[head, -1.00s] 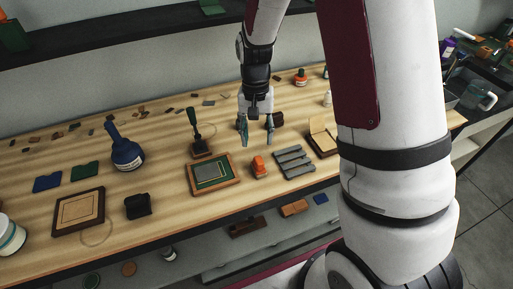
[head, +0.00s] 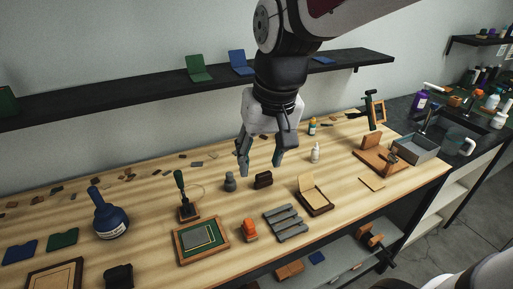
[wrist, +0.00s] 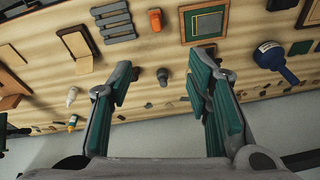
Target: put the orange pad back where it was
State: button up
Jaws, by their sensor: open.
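A small orange piece (head: 249,230), the only clearly orange pad-like thing I see, lies on the wooden bench (head: 345,205) between a green-edged framed plate (head: 201,240) and a grey slatted rack (head: 285,222). It also shows at the top of the wrist view (wrist: 155,19). My gripper (head: 262,171) is open and empty above the back of the bench, apart from the orange piece. In the wrist view its green-faced fingers (wrist: 160,84) are spread wide, with a small grey object (wrist: 163,76) visible beyond the gap.
A dark block (head: 263,180), white bottle (head: 315,153) and open wooden box (head: 315,195) stand near my gripper. A green-handled stamp (head: 183,198) and blue bottle (head: 108,217) are to the left. A dark shelf (head: 130,92) runs along the wall behind.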

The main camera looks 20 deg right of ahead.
jog(key=s+r+n+t, duration=0.2)
jog(key=s+r+t, duration=0.1)
jog(key=s, duration=0.6)
jog(key=shift+s+r, duration=0.25)
jog(key=shift+r, duration=0.35)
dwell(0.5)
